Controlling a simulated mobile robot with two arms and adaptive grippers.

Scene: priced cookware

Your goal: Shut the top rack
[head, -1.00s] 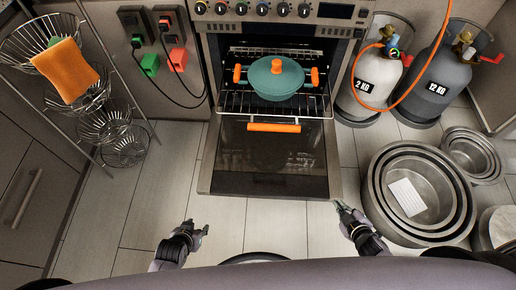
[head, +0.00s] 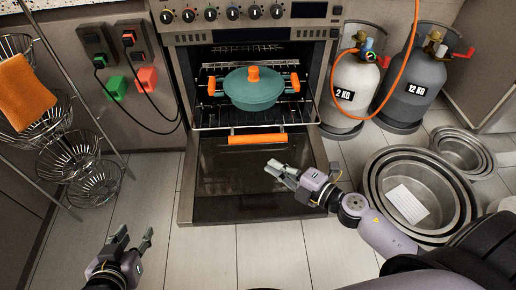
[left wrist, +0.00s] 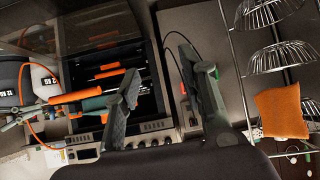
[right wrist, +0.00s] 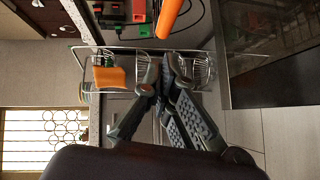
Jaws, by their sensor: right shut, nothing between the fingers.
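The top rack (head: 212,121) is a wire shelf slid partly out of the oven, with an orange handle (head: 257,139) on its front edge. A teal pot (head: 254,91) with an orange knob and side grips sits on it. My right gripper (head: 272,170) is shut and empty, above the lowered oven door and a little in front of the handle, apart from it. In the right wrist view an orange bar (right wrist: 170,16), seemingly that handle, lies beyond my shut fingertips (right wrist: 161,62). My left gripper (head: 134,238) is open and empty, low over the floor at left; its spread fingers show in the left wrist view (left wrist: 152,60).
The oven door (head: 215,180) hangs open below the rack. Gas cylinders (head: 352,95) and nested metal pots (head: 372,190) stand to the right. A wire basket stand (head: 68,160) with an orange cloth (head: 25,95) is at left. The floor before the door is clear.

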